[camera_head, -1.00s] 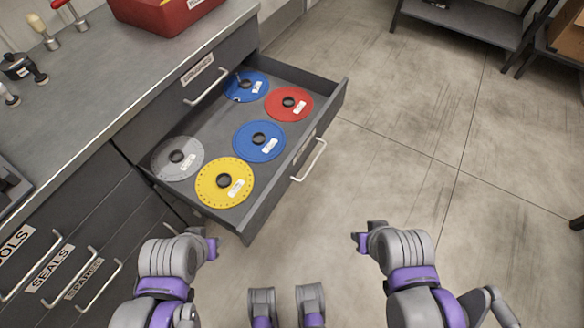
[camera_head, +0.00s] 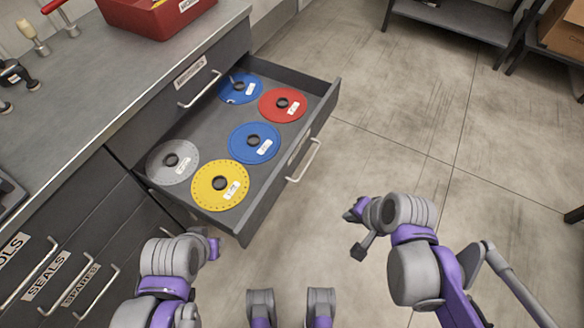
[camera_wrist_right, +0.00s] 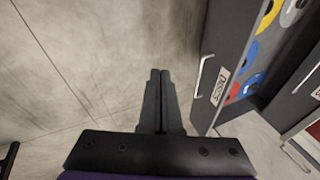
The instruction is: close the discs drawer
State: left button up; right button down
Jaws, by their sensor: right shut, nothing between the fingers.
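The discs drawer (camera_head: 268,190) is pulled well out of the grey cabinet. It holds flat discs: yellow (camera_head: 220,185), grey (camera_head: 172,161), red (camera_head: 282,105) and two blue, one of them in front (camera_head: 254,143). Its bar handle (camera_head: 304,160) is on the front face. In the right wrist view the drawer front carries a DISCS label (camera_wrist_right: 220,86) and the handle (camera_wrist_right: 204,75). My right gripper (camera_wrist_right: 160,75) is shut and empty, apart from the handle and to its left there. In the head view my right gripper (camera_head: 357,246) is out in front of the drawer. My left arm's gripper fingers are not visible.
A worktop (camera_head: 75,105) with a red bin (camera_head: 158,15) and tools runs along the left. Closed drawers labelled SEALS (camera_head: 46,276) and SPARES are below it. Bare floor (camera_head: 400,140) lies in front of the open drawer. Dark shelving (camera_head: 460,22) stands at the back right.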

jog(key=w+a+m+y, duration=0.2)
jog(key=w+m, duration=0.4)
jog(key=m, duration=0.1)
jog(key=m+y+b, duration=0.2)
jog(key=m+y, duration=0.1)
jog(key=m, duration=0.6)
send_near(284, 170)
jog(key=x, duration=0.3)
jog(key=d+x, duration=0.1)
jog(key=x, duration=0.1)
jog(key=shift+s+a+f, duration=0.1)
jog(key=shift+a+f, duration=0.05)
jog(key=shift+f, duration=0.4)
jog(key=shift+w+a, duration=0.3)
jog(key=shift+a, duration=0.15)
